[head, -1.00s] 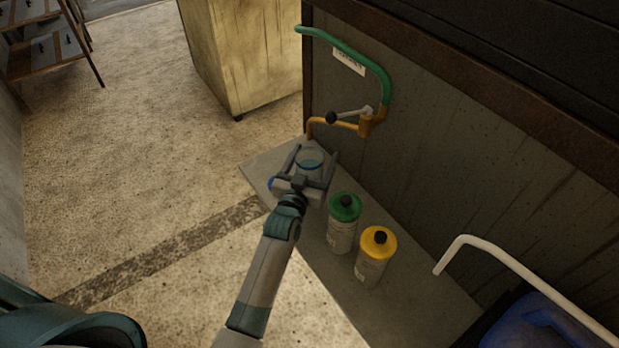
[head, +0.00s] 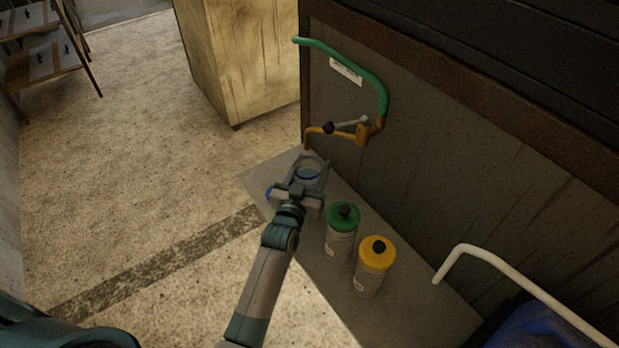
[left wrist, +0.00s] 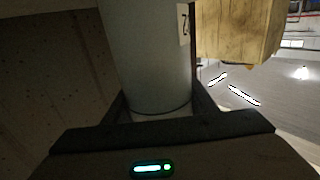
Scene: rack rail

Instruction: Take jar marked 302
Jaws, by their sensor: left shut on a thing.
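In the left wrist view the jar (left wrist: 147,50) stands between the two fingers as a grey-white cylinder. A label at its right edge shows only part of a mark, perhaps a 2, so I cannot read the full number. A green-topped jar (head: 341,232) and a yellow-topped jar (head: 374,267) stand nearer on the shelf, apart from the gripper. My right gripper is not in view.
The grey shelf (head: 405,318) runs along a dark wall panel. A green and orange pipe with a lever valve (head: 362,134) juts out just beyond the jar. A white rail (head: 505,262) is at lower right. A wooden cabinet (head: 245,60) stands behind. Open floor lies left.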

